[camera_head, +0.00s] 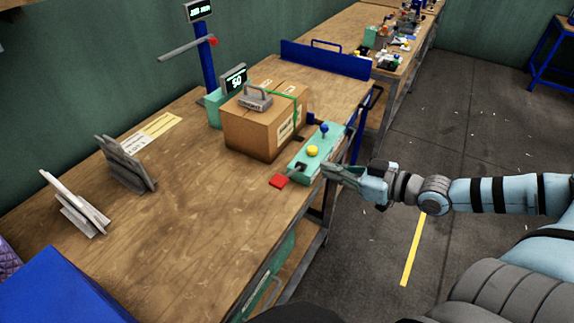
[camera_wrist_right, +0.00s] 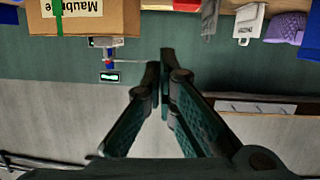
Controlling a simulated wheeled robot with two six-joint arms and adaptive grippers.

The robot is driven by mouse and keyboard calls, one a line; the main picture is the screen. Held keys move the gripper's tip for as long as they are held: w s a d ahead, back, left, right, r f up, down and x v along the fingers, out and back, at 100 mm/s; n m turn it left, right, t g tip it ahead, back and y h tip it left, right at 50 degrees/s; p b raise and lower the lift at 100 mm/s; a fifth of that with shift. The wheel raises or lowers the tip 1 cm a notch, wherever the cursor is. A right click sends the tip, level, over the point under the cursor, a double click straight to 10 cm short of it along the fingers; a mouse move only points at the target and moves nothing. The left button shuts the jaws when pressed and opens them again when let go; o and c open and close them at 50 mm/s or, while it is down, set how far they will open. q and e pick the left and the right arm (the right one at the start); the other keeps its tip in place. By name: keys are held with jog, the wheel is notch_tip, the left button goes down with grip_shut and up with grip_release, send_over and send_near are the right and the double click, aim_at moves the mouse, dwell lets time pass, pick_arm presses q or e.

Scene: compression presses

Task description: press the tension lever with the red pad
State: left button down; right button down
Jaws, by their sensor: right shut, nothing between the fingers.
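The red pad (camera_head: 279,181) is a flat red piece at the near end of the teal press unit (camera_head: 302,162), close to the front edge of the workbench. The unit also carries a yellow knob (camera_head: 313,151) and a blue knob (camera_head: 324,127). My right gripper (camera_head: 327,171) is just right of the unit, at the bench edge, apart from the red pad. Its fingers are shut and empty, and they also show in the right wrist view (camera_wrist_right: 160,72). A red patch (camera_wrist_right: 187,4) shows at the top of that view. My left gripper is not in view.
A cardboard box (camera_head: 255,130) with a grey clamp-like tool (camera_head: 255,97) and green strap stands behind the unit. A blue post (camera_head: 206,65) with displays is at the back. Grey racks (camera_head: 125,165) stand at left. The bench front middle is clear.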

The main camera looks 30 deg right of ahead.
jog(key=a, duration=0.1)
jog(key=a+r, duration=0.1)
jog(key=shift+s+a+r+g+y, duration=0.2)
jog(key=shift+a+r+g+y, duration=0.1)
jog(key=shift+y, duration=0.1)
jog(key=b, duration=0.6)
send_over(286, 182)
notch_tip(286, 182, down, 2)
notch_tip(286, 182, down, 3)
jog(key=shift+f+b, duration=0.15)
jog(key=shift+b, duration=0.35)
jog(key=shift+s+d+f, duration=0.1)
jog(key=shift+d+f, duration=0.05)
jog(key=shift+f, duration=0.45)
